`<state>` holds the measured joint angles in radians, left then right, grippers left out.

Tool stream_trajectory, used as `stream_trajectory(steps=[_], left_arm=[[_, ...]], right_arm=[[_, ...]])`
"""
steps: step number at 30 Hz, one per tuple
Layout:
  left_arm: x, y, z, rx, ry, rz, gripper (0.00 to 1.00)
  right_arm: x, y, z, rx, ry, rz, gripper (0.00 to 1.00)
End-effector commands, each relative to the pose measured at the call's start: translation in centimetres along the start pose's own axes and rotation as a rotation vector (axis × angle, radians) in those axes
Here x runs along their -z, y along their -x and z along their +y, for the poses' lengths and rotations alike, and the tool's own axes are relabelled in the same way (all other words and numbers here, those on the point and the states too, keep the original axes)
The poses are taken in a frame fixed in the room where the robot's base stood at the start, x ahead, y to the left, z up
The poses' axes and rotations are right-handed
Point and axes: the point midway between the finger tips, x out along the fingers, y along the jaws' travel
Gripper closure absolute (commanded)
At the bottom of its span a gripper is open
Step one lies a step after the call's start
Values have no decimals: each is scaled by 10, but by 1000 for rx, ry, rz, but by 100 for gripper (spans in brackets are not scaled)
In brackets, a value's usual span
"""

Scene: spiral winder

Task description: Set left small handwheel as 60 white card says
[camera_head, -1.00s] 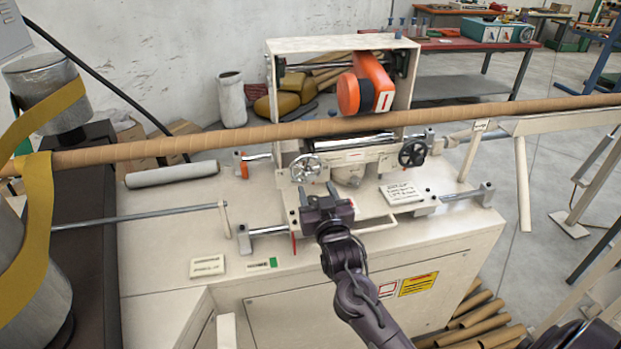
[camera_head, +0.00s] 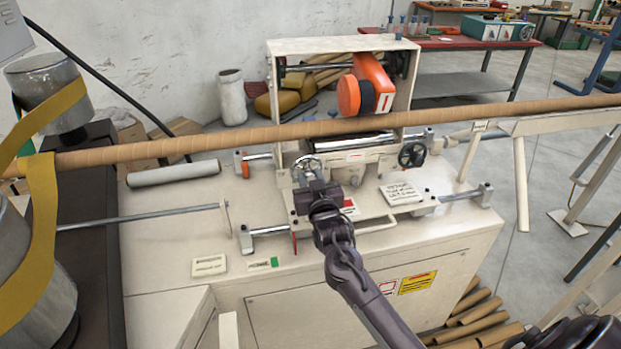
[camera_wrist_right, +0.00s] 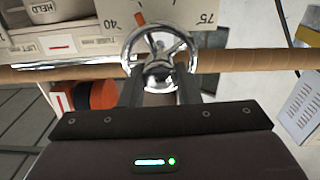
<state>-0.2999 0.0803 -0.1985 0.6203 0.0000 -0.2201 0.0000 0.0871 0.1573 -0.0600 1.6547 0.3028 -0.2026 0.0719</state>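The left small handwheel (camera_head: 307,163) is chrome and stands on the machine's front. In the right wrist view the chrome handwheel (camera_wrist_right: 160,58) is just ahead of my right gripper (camera_wrist_right: 159,88), whose fingers are apart with the wheel's lower part between or just beyond them; contact cannot be told. Behind the wheel is a white scale plate (camera_wrist_right: 187,13) marked 40 and 75, with an orange pointer (camera_wrist_right: 140,18). In the head view my right gripper (camera_head: 310,184) hides the wheel's lower part. A white card (camera_head: 400,192) lies right of it, its writing unreadable. My left gripper is not in view.
A black handwheel (camera_head: 412,154) is to the right. A long brown tube (camera_head: 220,138) crosses above the wheels. An orange and black unit (camera_head: 366,86) hangs in the machine frame. Small cards (camera_head: 208,265) lie at the front left of the white bench top.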

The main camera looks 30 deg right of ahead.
Motion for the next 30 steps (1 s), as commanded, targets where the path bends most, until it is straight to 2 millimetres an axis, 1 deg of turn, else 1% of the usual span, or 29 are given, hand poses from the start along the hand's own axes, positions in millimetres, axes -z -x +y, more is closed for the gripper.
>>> stream_trajectory(steps=[1, 3, 9, 14, 20, 30], left_arm=[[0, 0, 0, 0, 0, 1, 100], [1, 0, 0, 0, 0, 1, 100], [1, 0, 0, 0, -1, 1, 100], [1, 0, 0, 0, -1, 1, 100], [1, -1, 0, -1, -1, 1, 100], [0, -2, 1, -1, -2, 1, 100]], right_arm=[[0, 0, 0, 0, 0, 0, 84], [0, 0, 0, 0, 0, 0, 93], [0, 0, 0, 0, -13, -1, 93], [-1, 0, 0, 0, -67, -2, 93], [-1, 0, 0, -1, -199, -2, 93], [-1, 0, 2, -1, -468, -1, 93]])
